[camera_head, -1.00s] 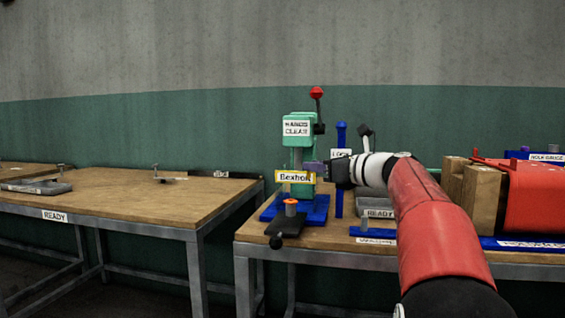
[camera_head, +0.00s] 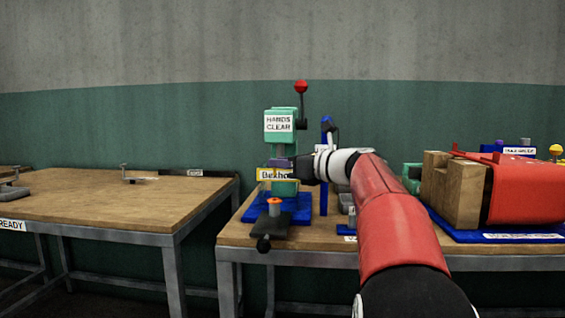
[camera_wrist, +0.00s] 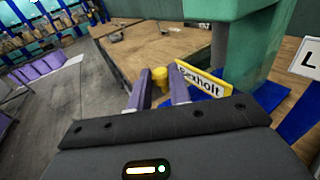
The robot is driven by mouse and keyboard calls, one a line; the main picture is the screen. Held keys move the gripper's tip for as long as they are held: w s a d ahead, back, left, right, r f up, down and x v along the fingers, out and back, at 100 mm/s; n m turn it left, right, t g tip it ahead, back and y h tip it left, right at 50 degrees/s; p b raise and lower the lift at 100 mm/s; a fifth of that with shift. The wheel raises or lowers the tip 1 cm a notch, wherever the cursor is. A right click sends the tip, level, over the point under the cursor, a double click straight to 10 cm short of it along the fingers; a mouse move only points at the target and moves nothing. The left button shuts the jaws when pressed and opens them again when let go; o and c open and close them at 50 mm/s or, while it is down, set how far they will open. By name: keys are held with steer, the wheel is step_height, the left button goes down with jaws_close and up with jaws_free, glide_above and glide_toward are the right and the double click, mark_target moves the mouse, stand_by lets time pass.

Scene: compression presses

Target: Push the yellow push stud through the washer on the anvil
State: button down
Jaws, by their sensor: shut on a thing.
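The green press (camera_head: 279,126) with a HANDS CLEAR label stands on a blue base on the right bench. In front, an orange ring (camera_head: 274,201), seemingly the washer, sits on a small grey anvil post (camera_head: 274,211) above a dark slide with a black knob (camera_head: 263,245). My gripper (camera_head: 278,164) is beside the press column, behind and above the ring. In the wrist view, my purple fingers (camera_wrist: 160,88) are shut on a yellow cylinder (camera_wrist: 160,75), seemingly the push stud. The head view does not show the held stud clearly. The wrist view does not clearly show the washer.
A yellow Bexholt sign (camera_head: 272,174) is at the press front, close to my fingers. The press lever ends in a red ball (camera_head: 301,86). Wooden blocks (camera_head: 450,190) and a red machine (camera_head: 525,188) stand at right. The left bench (camera_head: 110,205) is mostly bare.

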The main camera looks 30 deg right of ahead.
steer(key=shift+f+b, duration=1.6)
steer(key=shift+f, duration=0.9)
steer(key=shift+p, duration=0.7)
steer(key=shift+f+b, duration=1)
steer(key=shift+f, duration=0.55)
steer(key=c, duration=1.2)
jaws_free()
steer(key=v, duration=0.7)
steer(key=shift+s+d, duration=0.15)
steer(key=shift+s, duration=0.25)
